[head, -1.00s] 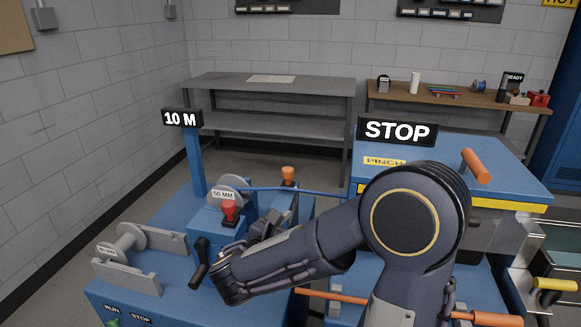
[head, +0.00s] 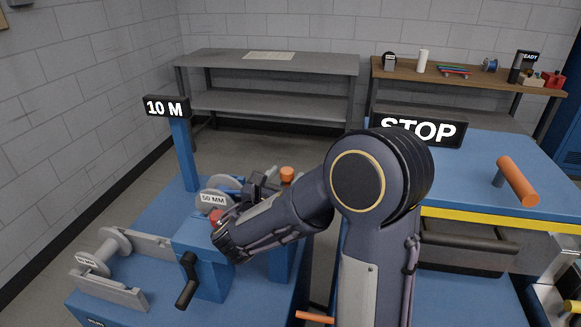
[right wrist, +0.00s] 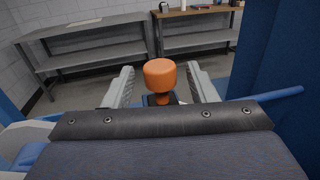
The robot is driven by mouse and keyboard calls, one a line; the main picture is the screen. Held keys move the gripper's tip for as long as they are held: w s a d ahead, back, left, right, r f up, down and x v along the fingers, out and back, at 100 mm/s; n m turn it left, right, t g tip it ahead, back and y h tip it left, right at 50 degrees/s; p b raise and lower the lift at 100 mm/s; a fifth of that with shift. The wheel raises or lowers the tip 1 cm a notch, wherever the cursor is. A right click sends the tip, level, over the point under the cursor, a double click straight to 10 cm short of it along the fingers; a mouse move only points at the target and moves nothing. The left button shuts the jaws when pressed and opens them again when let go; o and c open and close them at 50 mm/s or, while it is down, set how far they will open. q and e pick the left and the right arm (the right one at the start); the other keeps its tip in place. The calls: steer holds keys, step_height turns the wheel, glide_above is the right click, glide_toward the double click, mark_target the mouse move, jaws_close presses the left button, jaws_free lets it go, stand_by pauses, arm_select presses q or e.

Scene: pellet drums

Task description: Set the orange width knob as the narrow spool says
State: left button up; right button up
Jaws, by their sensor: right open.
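The orange knob (head: 287,174) stands on a blue post of the machine. My right gripper (head: 265,183) is open just to its left in the head view. In the right wrist view the knob (right wrist: 160,74) appears centred between the open fingers; I cannot tell whether they touch it. A grey spool labelled 50 MM (head: 213,199) is mounted on the machine, partly hidden by my right arm. Another grey spool (head: 102,252) lies in a grey cradle at the left, its label too small to read surely. My left gripper is not in view.
A red button (head: 216,217) and a black crank handle (head: 186,281) are near my right forearm. A 10 M sign (head: 166,107) stands on a blue post. A blue machine with a STOP sign (head: 418,129) and orange handle (head: 517,180) stands at the right.

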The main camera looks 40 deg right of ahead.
mark_target(291, 170)
steer(key=shift+x, duration=1.9)
